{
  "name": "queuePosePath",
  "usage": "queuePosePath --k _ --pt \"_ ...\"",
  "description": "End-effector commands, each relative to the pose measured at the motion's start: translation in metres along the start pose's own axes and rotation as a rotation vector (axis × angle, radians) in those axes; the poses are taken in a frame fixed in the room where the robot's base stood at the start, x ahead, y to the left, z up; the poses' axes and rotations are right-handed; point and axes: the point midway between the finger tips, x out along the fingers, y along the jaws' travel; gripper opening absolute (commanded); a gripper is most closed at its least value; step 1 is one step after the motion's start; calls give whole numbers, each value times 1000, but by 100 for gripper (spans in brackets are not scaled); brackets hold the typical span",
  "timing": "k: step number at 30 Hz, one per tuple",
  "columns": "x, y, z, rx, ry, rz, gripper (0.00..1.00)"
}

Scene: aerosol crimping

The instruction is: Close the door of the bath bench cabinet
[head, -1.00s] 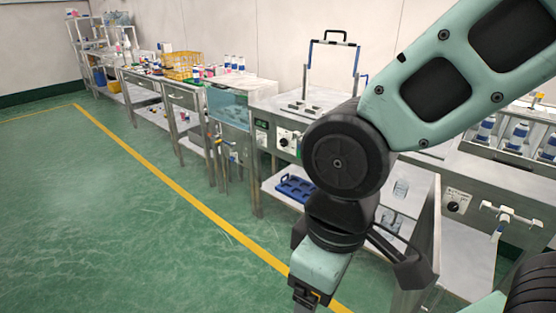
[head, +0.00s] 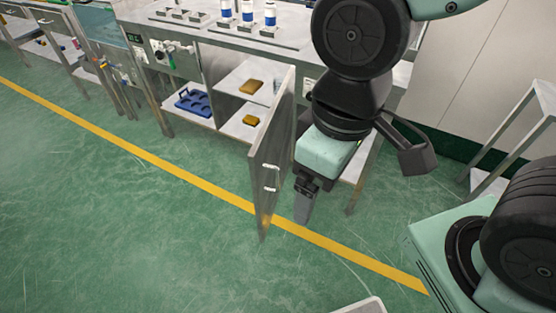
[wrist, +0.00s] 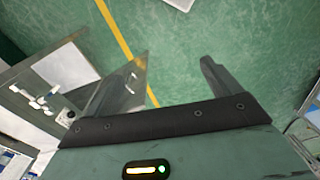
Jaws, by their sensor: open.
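The bath bench cabinet (head: 215,65) stands at the upper middle of the head view, its shelves visible through the opening. Its grey metal door (head: 277,140) stands wide open, swung out from the bench over the floor. A pale handle (head: 269,178) shows near the door's free edge. My gripper (head: 304,212) is open and empty, pointing down just right of the door in the head view. In the wrist view the door (wrist: 115,92) and handle (wrist: 130,84) lie left of the visible finger. I cannot tell whether the gripper touches the door; the other finger is not clear.
Brown blocks (head: 251,86) and a blue tray (head: 193,101) rest on the shelves. White-and-blue bottles (head: 247,12) stand on the bench top. A metal rack (head: 525,125) stands at the right. The green floor left of the door is clear, crossed by a yellow line (head: 130,147).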

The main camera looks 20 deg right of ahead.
Motion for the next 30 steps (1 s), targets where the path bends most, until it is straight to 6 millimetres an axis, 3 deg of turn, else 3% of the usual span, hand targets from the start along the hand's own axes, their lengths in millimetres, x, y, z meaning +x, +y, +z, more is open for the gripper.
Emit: queuePosePath --k 1,5,9,15,21,25,30 --pt "1 1 -1 3 0 0 74" --pt "17 17 -11 64 14 11 38" --pt "59 60 -36 224 70 20 0" --pt "132 124 -62 502 195 -60 0" --pt "195 161 -73 797 332 -272 0" --pt "219 171 -76 978 413 -443 0" --pt "230 177 -79 1127 484 -609 0"
